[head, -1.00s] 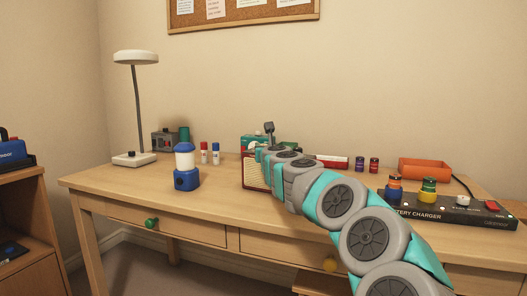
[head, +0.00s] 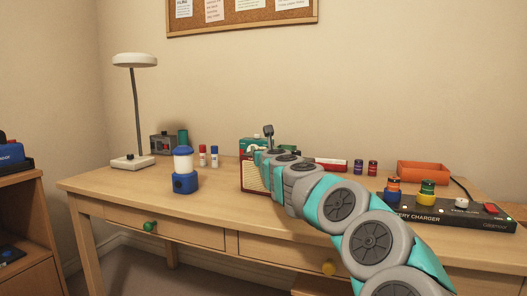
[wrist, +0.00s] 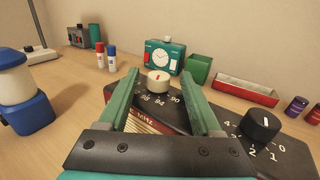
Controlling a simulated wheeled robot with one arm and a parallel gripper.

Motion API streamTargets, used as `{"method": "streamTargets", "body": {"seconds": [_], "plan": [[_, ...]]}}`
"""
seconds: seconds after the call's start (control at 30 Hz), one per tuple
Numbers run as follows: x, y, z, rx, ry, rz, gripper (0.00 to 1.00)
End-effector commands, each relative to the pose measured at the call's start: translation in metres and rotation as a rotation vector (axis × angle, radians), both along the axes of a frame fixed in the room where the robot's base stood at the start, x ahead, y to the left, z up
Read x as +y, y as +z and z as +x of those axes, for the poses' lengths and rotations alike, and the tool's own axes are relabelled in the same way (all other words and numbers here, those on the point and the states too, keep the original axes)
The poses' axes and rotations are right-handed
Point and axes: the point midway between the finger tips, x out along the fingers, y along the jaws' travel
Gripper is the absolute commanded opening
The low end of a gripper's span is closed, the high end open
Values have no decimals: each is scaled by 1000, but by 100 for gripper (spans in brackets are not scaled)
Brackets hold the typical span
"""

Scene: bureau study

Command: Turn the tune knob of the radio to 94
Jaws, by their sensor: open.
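The radio (wrist: 150,118) lies ahead of my gripper in the wrist view, with a dark top panel. In the head view, its speaker front (head: 251,176) shows beside my arm, which hides much of it. The cream tune knob (wrist: 158,83) has a small reddish mark and stands by a dial reading 98, 94 and 90. The mark's exact reading is unclear. My gripper (wrist: 160,74) is open, with its green fingers on either side of the tune knob; I cannot tell whether they touch it. A black knob (wrist: 261,125) with other numbers sits to the right.
A blue lantern (wrist: 22,95) and glue sticks (wrist: 105,56) stand left. A teal clock (wrist: 163,53), green box (wrist: 198,70) and red-edged tray (wrist: 246,90) stand behind. The battery charger (head: 445,215) is at the right. The desk's left front is clear.

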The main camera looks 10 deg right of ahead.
Motion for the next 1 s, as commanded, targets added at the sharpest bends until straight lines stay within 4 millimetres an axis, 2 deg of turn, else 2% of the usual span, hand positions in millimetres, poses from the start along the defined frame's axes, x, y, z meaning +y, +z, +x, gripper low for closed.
{"method": "streamTargets", "body": {"seconds": [0.17,0.7,1.0], "plan": [[1,-2,-11,1,3,2,66],[-1,-1,-69,0,1,1,66],[-2,1,-75,-1,0,0,66]]}}
